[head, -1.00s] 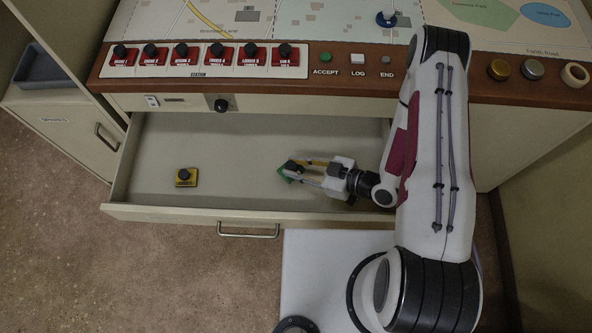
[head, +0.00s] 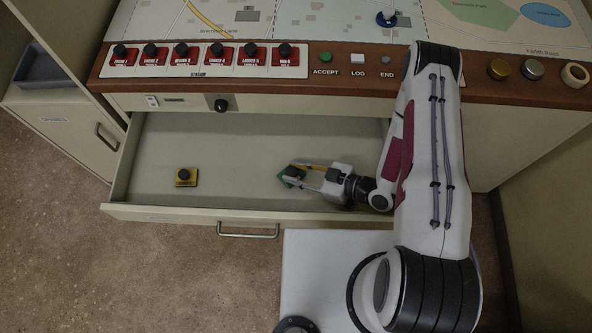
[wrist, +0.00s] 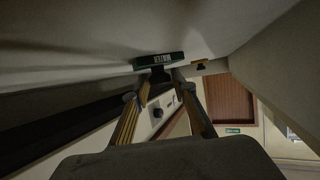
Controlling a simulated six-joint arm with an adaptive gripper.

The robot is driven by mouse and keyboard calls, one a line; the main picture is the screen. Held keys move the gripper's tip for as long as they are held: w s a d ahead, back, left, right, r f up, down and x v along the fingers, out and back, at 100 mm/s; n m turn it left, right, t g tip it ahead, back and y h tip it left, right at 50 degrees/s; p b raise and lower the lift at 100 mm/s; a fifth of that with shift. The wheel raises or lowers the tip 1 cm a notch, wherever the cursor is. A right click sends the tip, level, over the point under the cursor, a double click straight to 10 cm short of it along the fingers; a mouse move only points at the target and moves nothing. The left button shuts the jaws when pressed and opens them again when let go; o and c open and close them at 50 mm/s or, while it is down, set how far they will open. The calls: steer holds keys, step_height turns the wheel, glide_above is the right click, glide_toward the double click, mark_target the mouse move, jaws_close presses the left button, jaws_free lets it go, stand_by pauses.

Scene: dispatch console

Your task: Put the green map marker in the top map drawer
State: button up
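The green map marker (head: 289,181) is a small green block with a black knob, inside the open top drawer (head: 240,205), right of its middle. It appears to stand upright on the drawer floor. My gripper (head: 286,172) reaches low into the drawer from the right. Its fingers look spread, one on each side of the knob. In the wrist view the marker (wrist: 160,60) shows its labelled face beyond the fingertips (wrist: 162,78), with the knob between them. Whether the fingers touch the knob is hard to see.
A yellow marker (head: 186,177) stands to the left in the same drawer. Several red markers (head: 195,56) stand in a row on the console above. A blue marker (head: 386,18) is on the map. The drawer floor between the green and yellow markers is clear.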

steer(key=shift+o, duration=0.6)
steer(key=shift+r, duration=0.2)
steer(key=shift+v, duration=2.6)
step_height(320, 180, up, 7)
steer(key=shift+a, duration=0.1)
steer(key=shift+w, duration=0.1)
